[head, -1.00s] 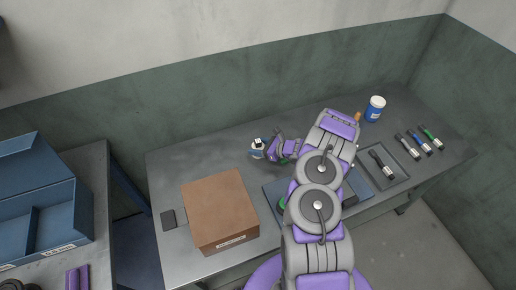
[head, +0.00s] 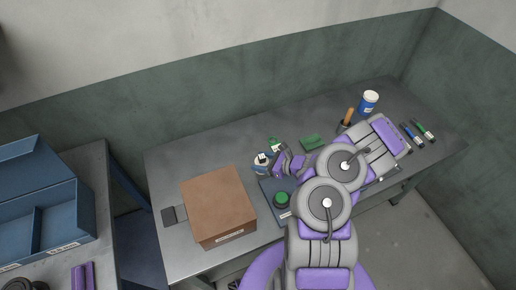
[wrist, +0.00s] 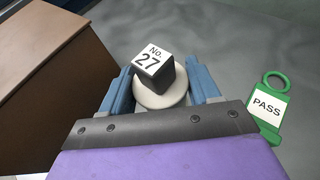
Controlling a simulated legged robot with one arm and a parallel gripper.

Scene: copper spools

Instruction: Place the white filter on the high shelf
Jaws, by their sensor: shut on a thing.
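My gripper (wrist: 162,92) has blue fingers and is shut on a white round piece (wrist: 160,97), which appears to be the white filter. A dark cube with a white "No. 27" label (wrist: 154,62) shows directly above the white piece in the wrist view. In the head view my gripper (head: 268,161) is over the middle of the grey workbench, with the white piece (head: 261,159) at its left end. I cannot tell whether the piece touches the bench. No high shelf can be made out in either view.
A cardboard box (head: 217,205) stands left of my gripper. A green PASS tag (wrist: 268,108) lies to its right. A blue jar (head: 369,103) and markers (head: 423,131) are right. A blue bin (head: 45,215) stands left.

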